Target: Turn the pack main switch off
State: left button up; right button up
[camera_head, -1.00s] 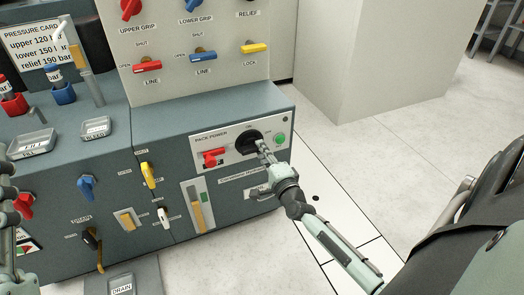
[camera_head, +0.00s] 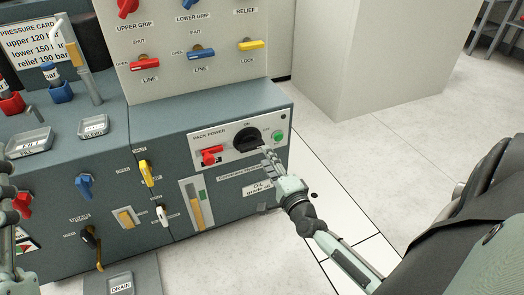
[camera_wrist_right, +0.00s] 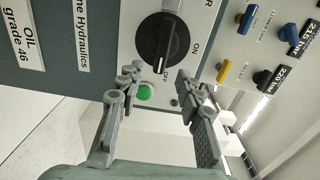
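The pack main switch (camera_head: 247,138) is a black rotary knob on the white pack power plate, with ON and OFF marks. In the right wrist view the switch (camera_wrist_right: 162,42) has its grip bar lined up toward the OFF mark. My right gripper (camera_head: 268,160) is just in front of and below the knob, apart from it. In the right wrist view its two fingers (camera_wrist_right: 160,80) are spread with nothing between them. Part of my left gripper (camera_head: 8,205) shows at the left edge; its fingers are not clear.
A green button (camera_head: 278,136) sits right of the knob and a red switch (camera_head: 211,156) left of it. Red, blue and yellow valve handles (camera_head: 201,67) are on the panel above. Open floor (camera_head: 350,165) lies right of the cabinet.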

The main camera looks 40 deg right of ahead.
jog(key=v, duration=0.6)
jog(key=shift+s, duration=0.15)
